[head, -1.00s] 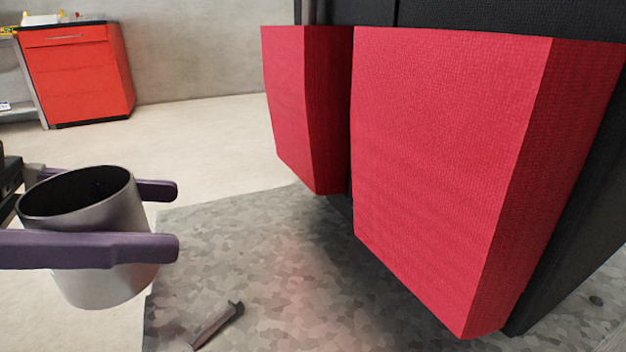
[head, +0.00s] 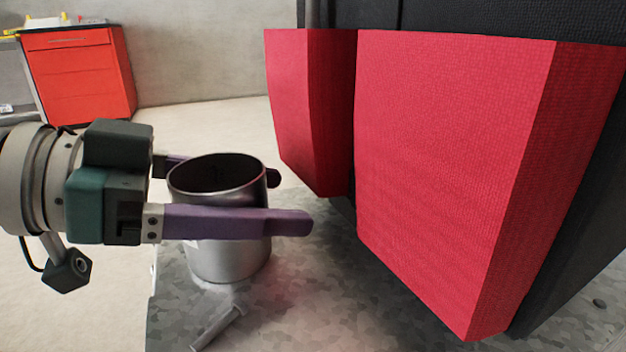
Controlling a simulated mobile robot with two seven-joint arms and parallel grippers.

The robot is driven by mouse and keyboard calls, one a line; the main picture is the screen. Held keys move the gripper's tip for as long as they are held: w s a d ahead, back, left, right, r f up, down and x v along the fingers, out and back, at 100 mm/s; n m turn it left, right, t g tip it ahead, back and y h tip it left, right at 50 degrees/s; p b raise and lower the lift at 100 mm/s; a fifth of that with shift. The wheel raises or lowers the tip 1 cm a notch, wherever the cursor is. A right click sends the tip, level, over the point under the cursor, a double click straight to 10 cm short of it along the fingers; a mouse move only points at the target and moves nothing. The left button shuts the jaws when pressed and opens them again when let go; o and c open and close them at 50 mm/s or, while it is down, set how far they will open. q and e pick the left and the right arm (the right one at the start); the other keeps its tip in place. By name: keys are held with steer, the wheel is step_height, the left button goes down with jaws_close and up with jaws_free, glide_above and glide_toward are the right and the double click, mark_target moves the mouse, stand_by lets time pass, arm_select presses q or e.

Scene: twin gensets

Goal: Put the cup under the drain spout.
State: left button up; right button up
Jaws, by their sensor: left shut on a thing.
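The cup (head: 228,258) is a metal cylinder with a dark open top. My left gripper (head: 290,200) is shut on it, with one purple finger on the near side and one on the far side. The cup looks about upright, over the left part of the mottled grey metal surface (head: 290,300). I cannot tell if its bottom touches that surface. A short grey pipe-like piece (head: 217,328) shows just in front of the cup, low in the head view. I cannot tell if it is the drain spout. My right gripper is not in view.
Two big red padded blocks (head: 445,170) (head: 310,110) on a black housing (head: 575,235) fill the right side, close to the fingertips. A red cabinet (head: 80,75) stands far back left. Pale floor (head: 205,120) lies open behind the gripper.

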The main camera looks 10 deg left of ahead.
arm_select(q)
steer(key=shift+f, duration=0.15)
steer(key=o, duration=1.3)
